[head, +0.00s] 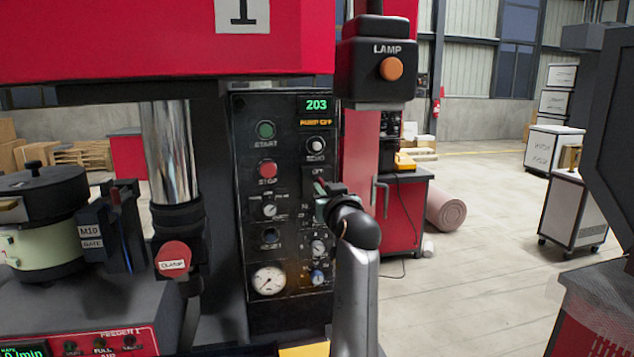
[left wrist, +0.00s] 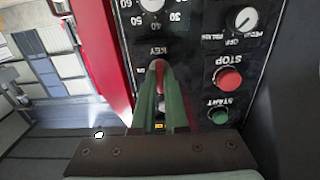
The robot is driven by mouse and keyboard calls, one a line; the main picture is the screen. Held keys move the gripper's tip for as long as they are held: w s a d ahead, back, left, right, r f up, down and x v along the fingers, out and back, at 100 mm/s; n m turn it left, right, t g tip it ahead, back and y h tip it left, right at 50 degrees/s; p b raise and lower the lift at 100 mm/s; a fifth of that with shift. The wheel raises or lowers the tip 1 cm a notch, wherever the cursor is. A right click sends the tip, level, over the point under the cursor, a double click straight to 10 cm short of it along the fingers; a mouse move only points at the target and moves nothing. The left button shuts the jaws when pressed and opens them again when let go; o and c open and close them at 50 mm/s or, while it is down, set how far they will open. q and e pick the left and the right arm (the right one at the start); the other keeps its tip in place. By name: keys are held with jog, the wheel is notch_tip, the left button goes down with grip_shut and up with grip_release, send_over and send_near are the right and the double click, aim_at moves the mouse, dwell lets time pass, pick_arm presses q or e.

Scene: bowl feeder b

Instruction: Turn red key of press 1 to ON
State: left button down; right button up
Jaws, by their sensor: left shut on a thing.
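The black control panel (head: 240,180) of press 1 stands in the middle of the head view, with a display reading 203 and an orange line that appears to read PUMP OFF. My left gripper (head: 321,190) is at the panel's right side, by a small OFF label. In the left wrist view its green fingers (left wrist: 160,80) reach the panel below the word KEY and are shut on the red key (left wrist: 159,65). Only a little red shows between the fingers, so the key's angle cannot be told. My right gripper is not in view.
A green START button (head: 265,130), a red STOP button (head: 268,170) and several knobs sit near the gripper. A black LAMP box (head: 376,62) hangs above it. A bowl feeder (head: 45,230) stands at left. Open floor (head: 480,240) lies at right.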

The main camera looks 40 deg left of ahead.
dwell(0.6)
pick_arm(q)
jog(key=m, duration=1)
dwell(0.4)
